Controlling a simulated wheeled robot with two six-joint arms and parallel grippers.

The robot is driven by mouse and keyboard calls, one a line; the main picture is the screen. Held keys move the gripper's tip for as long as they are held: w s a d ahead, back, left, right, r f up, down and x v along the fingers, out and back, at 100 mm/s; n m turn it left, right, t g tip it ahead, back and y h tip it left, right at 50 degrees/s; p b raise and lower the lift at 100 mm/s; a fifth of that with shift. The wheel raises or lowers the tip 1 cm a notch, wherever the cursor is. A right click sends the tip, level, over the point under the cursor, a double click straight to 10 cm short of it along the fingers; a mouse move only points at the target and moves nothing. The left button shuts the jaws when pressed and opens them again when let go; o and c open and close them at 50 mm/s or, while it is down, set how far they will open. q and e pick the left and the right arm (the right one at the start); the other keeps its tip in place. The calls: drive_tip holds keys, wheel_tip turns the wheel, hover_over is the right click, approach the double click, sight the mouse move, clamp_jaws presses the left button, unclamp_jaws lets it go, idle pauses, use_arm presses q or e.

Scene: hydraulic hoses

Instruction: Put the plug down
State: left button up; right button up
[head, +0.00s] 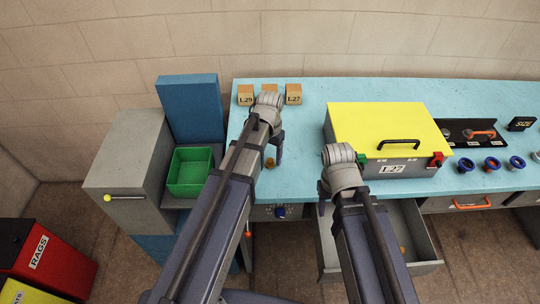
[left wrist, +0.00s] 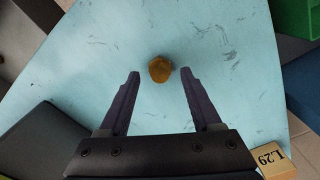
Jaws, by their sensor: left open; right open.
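A small orange-brown plug (left wrist: 160,69) stands on the light blue bench top, near its front left edge in the head view (head: 270,164). My left gripper (left wrist: 160,73) is open above the bench, with one fingertip on each side of the plug in the left wrist view. I see a gap between the plug and the left-hand finger; the right-hand finger is close to it, and touch cannot be told. My right gripper (head: 324,196) is open in front of the yellow-lidded case; its fingers are mostly hidden by its wrist.
The yellow-lidded case (head: 390,125), labelled L27, stands on the bench (head: 305,120) above an open drawer (head: 425,252). Wooden blocks (head: 293,94) stand at the back. A green bin (head: 188,172) is left of the bench. Several blue-rimmed pieces (head: 492,164) stand at right.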

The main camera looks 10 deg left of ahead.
sight(270, 160)
use_arm(q)
wheel_tip(270, 160, up, 10)
drive_tip(key=p, duration=0.9)
drive_tip(key=s+d+m+y, duration=0.1)
drive_tip(key=s+d, duration=0.8)
drive_tip(key=s, duration=0.6)
drive_tip(key=shift+d+r, duration=0.15)
drive_tip(key=shift+d, duration=0.15)
